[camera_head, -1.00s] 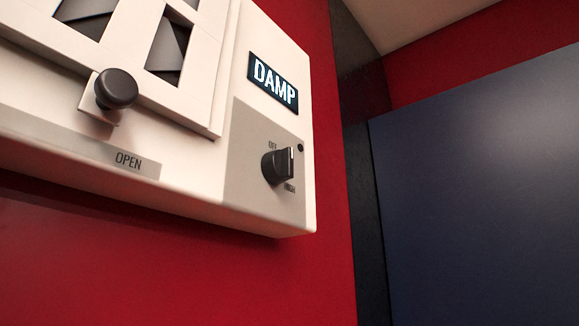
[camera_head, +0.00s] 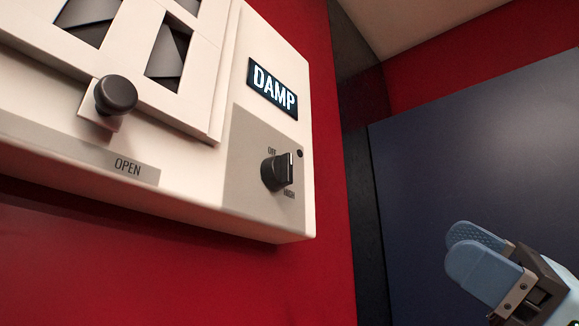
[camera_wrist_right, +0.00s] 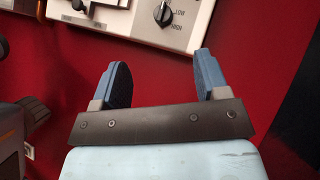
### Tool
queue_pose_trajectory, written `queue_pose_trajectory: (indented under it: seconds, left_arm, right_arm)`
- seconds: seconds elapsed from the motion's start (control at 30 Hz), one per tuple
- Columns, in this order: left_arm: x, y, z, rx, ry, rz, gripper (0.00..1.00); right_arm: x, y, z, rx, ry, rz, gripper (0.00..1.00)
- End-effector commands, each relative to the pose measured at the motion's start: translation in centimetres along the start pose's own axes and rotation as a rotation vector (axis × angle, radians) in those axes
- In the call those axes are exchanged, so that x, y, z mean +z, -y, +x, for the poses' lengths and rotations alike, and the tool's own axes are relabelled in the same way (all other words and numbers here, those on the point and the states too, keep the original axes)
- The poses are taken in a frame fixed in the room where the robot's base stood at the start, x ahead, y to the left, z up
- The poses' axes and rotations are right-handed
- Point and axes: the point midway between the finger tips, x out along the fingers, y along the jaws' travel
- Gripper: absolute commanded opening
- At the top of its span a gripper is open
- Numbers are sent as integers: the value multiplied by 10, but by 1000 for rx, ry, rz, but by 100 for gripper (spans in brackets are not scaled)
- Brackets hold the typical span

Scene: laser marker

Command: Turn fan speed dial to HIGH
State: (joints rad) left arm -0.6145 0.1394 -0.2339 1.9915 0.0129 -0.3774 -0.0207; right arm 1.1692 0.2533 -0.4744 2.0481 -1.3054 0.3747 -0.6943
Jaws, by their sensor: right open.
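The fan speed dial (camera_head: 277,172) is a black knob on a grey panel, between the labels OFF and HIGH. A pale line runs along its raised grip, but I cannot tell exactly which setting it points to. The dial also shows at the top of the right wrist view (camera_wrist_right: 162,14), near the labels LOW and HIGH. My right gripper (camera_head: 472,248), with blue fingers, is at the lower right of the head view, apart from the dial. In the right wrist view its fingers (camera_wrist_right: 163,72) are open and empty, below the dial. My left gripper is not clearly seen.
The white unit (camera_head: 200,205) hangs on a red wall (camera_head: 240,280). It carries a lit DAMP sign (camera_head: 273,86) and a round black knob (camera_head: 115,94) above the label OPEN. A dark blue panel (camera_head: 480,150) stands at the right. Space below the dial is clear.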

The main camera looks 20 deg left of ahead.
Motion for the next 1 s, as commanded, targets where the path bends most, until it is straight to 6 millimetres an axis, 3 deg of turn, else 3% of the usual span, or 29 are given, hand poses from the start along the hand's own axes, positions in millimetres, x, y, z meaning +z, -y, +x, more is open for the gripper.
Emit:
queue_pose_trajectory:
  seconds: [0.03, 0.2, 0.43, 0.7, 1.0]
  left_arm:
    - [0, 0, 0, 0, 0, 0, 0]
    - [0, 0, 0, 0, -1, 1, 0]
    - [-1, 0, 0, 1, -3, 1, 0]
    - [-3, 0, -1, 1, -3, 1, 0]
    - [-15, -1, -9, 2, -3, 0, 0]
  right_arm:
    - [10, -7, 20, 67, -71, -125, 68]
    - [28, -21, 68, 244, -339, -546, 68]
    - [57, -19, 102, 353, -633, -969, 68]
    - [70, -14, 115, 374, -756, -1124, 68]
    - [35, -9, 152, 375, -755, -1121, 68]
